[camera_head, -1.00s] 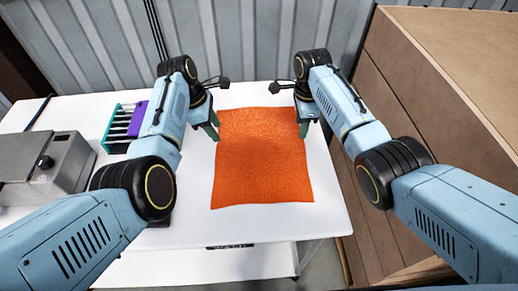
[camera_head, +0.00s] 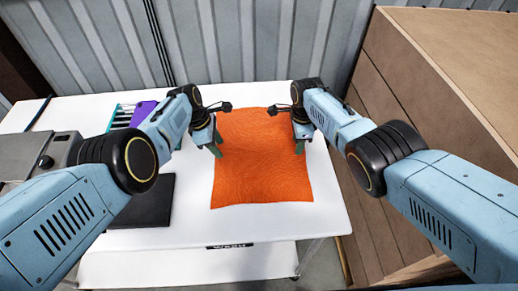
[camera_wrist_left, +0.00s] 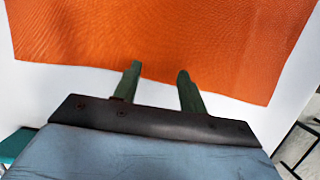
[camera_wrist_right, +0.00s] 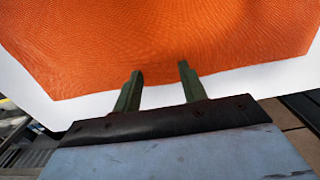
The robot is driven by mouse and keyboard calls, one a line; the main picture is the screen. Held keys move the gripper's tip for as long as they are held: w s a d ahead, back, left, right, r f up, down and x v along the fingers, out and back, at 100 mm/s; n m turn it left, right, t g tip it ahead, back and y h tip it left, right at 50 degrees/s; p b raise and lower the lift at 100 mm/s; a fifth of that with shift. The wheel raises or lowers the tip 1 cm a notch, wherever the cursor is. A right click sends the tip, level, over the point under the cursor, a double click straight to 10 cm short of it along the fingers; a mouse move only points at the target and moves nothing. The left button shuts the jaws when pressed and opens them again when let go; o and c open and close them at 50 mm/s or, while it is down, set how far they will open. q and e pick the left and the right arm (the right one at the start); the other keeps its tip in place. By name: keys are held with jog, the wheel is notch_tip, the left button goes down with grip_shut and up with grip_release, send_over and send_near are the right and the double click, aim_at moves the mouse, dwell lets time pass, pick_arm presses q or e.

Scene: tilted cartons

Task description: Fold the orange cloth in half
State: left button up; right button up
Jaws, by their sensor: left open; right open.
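The orange cloth (camera_head: 255,175) lies flat and spread out on the white table, its edges slightly wavy. My left gripper (camera_head: 217,150) is open at the cloth's left edge. In the left wrist view, its fingertips (camera_wrist_left: 160,70) overlap the border of the cloth (camera_wrist_left: 170,35). My right gripper (camera_head: 301,147) is open at the cloth's right edge. In the right wrist view, its fingertips (camera_wrist_right: 160,71) reach over the border of the cloth (camera_wrist_right: 160,35). I cannot tell whether the fingers touch the cloth. Neither gripper holds anything.
The white table (camera_head: 190,215) is bare around the cloth. On the left are a black flat pad (camera_head: 148,205), a grey metal device (camera_head: 35,152), and a teal rack (camera_head: 121,117) with a purple item (camera_head: 143,112). A large brown box (camera_head: 440,60) stands on the right.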

pick_arm(q)
jog(key=shift+f, duration=0.1)
pick_arm(e)
jog(key=shift+f, duration=0.1)
pick_arm(q)
jog(key=shift+f, duration=0.15)
pick_arm(e)
jog(key=shift+f, duration=0.15)
pick_arm(q)
grip_shut()
pick_arm(e)
grip_shut()
dwell(0.4)
